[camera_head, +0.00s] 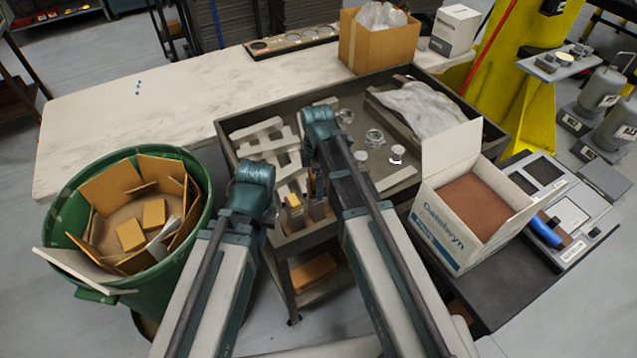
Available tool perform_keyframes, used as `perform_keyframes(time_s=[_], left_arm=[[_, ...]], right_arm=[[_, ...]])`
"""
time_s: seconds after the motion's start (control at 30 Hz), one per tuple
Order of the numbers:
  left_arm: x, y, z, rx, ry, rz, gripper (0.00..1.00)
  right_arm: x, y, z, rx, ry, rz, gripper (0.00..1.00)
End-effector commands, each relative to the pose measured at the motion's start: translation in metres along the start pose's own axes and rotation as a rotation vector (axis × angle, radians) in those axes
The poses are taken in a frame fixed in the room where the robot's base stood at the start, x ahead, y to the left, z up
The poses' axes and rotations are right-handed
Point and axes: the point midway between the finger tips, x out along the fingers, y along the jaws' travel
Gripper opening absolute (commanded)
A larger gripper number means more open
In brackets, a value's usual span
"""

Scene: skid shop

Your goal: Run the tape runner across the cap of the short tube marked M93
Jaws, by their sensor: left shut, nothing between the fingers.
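Several small round clear and white pieces lie in the dark tray-topped cart (470,135). One short white piece with a dark mark (397,152) stands near the middle right. No marking M93 can be read, so I cannot tell which one is the short tube. I cannot clearly pick out the tape runner; a blue-handled object (546,231) lies on the panel at the right. My left gripper (272,214) is small and partly hidden below its teal joint, shut and empty near the cart's front left edge.
A green bin (190,235) with cardboard scraps stands at the left. A white open carton (440,225) stands at the cart's right. White slotted blocks (262,145) and a grey plastic-wrapped item (420,105) lie in the cart. The pale table (130,125) behind is mostly clear.

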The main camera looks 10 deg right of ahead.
Motion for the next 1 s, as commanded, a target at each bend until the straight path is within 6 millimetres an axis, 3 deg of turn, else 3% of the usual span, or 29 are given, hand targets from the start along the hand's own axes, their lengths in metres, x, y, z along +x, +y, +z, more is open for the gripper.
perform_keyframes(time_s=[0.4,0.77,1.0], left_arm=[[-0.001,0.000,0.000,0.000,0.000,0.000,0.00],[-0.003,0.000,0.000,0.000,0.000,0.000,0.00],[-0.021,-0.002,0.001,0.000,0.000,0.000,0.00]], right_arm=[[-0.001,0.033,-0.011,0.000,0.002,0.005,0.00],[-0.003,0.032,-0.010,0.000,0.001,0.003,0.00],[-0.021,0.032,-0.010,0.000,0.001,0.003,0.00]])
